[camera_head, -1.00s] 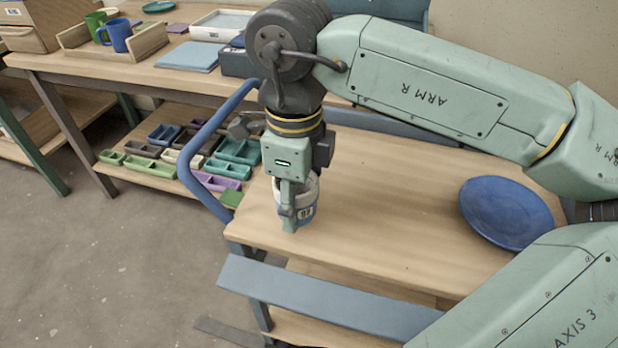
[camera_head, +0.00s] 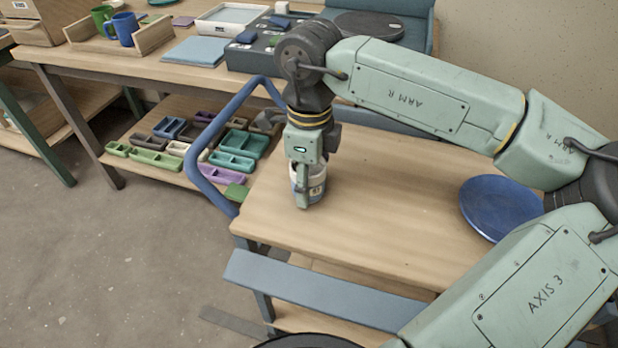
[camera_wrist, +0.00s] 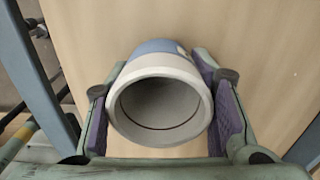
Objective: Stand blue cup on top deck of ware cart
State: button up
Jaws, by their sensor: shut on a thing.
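The cup (camera_head: 317,190), white at the rim and blue lower down with a small dark-marked label, is between the fingers of my gripper (camera_head: 303,190). My gripper is shut on its sides. In the wrist view the cup (camera_wrist: 160,108) shows its pale, empty inside, with a finger pad against each side. It is over the wooden top deck of the ware cart (camera_head: 400,215), near the deck's left end. I cannot tell whether its base touches the deck. The cup's far side and base are partly hidden by the fingers.
A blue plate (camera_head: 498,208) lies at the deck's right. The cart's blue handle (camera_head: 205,165) rises at the left. A workbench behind carries a blue mug (camera_head: 123,29), a green mug (camera_head: 101,18) and a tray (camera_head: 232,20). The deck's middle is clear.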

jog(key=shift+f, duration=0.15)
jog(key=o, duration=1.3)
jog(key=shift+r, duration=0.35)
notch_tip(320, 180, up, 12)
jog(key=shift+f+b, duration=0.15)
jog(key=shift+b, duration=0.15)
